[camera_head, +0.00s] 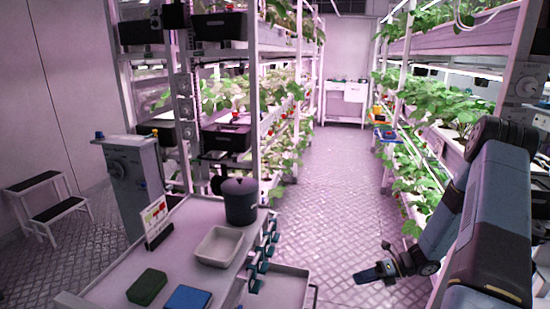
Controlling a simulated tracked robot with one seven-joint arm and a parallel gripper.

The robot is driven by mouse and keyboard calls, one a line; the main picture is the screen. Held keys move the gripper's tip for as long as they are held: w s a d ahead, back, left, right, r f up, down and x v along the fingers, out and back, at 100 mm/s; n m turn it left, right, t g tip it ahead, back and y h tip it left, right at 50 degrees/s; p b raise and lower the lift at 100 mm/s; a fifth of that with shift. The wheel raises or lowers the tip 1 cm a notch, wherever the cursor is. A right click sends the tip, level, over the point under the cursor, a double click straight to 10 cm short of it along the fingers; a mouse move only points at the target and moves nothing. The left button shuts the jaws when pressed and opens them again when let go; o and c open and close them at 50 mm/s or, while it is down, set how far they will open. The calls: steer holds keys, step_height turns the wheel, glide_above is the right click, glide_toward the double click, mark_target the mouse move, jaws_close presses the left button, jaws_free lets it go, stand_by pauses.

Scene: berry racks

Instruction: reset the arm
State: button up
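My arm comes in from the right edge of the head view, bends down and reaches left over the aisle floor. My gripper (368,276) is at its end, low at the lower right, to the right of the cart. It is small and dark here, and I cannot make out whether its fingers are apart or together. I see nothing clearly held in it.
A white cart (190,235) at the lower left carries a dark pot (240,203), an empty white tray (218,246), a green box (147,287) and a blue box (187,298). Plant racks (445,42) line both sides. The aisle floor (335,175) is clear. A step stool (48,205) stands far left.

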steer(key=s+a+r+n+g+h, duration=0.1)
steer(key=s+a+r+n+h, duration=0.15)
steer(key=r+n, duration=0.5)
steer(key=s+a+r+n+h, duration=0.1)
steer(key=r+n+h, duration=0.25)
steer(key=r, duration=0.75)
steer(key=s+a+r+n+g+h, duration=0.1)
steer(key=s+r+n+h, duration=0.1)
steer(key=r+n, duration=0.55)
steer(key=s+a+r+n+t+h, duration=0.1)
steer(key=s+r+n+t+h, duration=0.4)
steer(key=s+r+n, duration=0.8)
steer(key=shift+s+a+r+t, duration=0.3)
steer(key=shift+s+r+t, duration=0.6)
steer(key=shift+s+r, duration=2)
steer(key=shift+w+a+r, duration=0.1)
steer(key=shift+w+r, duration=0.05)
steer(key=shift+w, duration=0.05)
